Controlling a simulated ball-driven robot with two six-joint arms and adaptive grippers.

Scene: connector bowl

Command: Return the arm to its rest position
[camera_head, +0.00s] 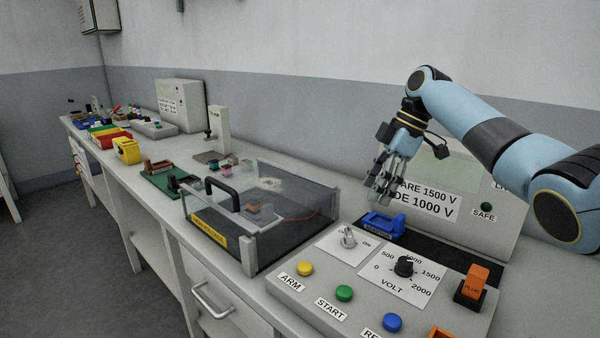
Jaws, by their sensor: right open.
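My right arm comes in from the right edge, bent at the elbow, light blue with dark bands. My right gripper (384,195) points down, open and empty, above the blue holder (384,225) at the back of the control panel. A clear gap between its fingertips and the holder is hard to judge from this view. The gripper covers part of the label on the grey console behind it. My left arm and left gripper are not in view.
Coloured bins and small fixtures line the bench further left. A grey console (499,231) stands behind the panel.

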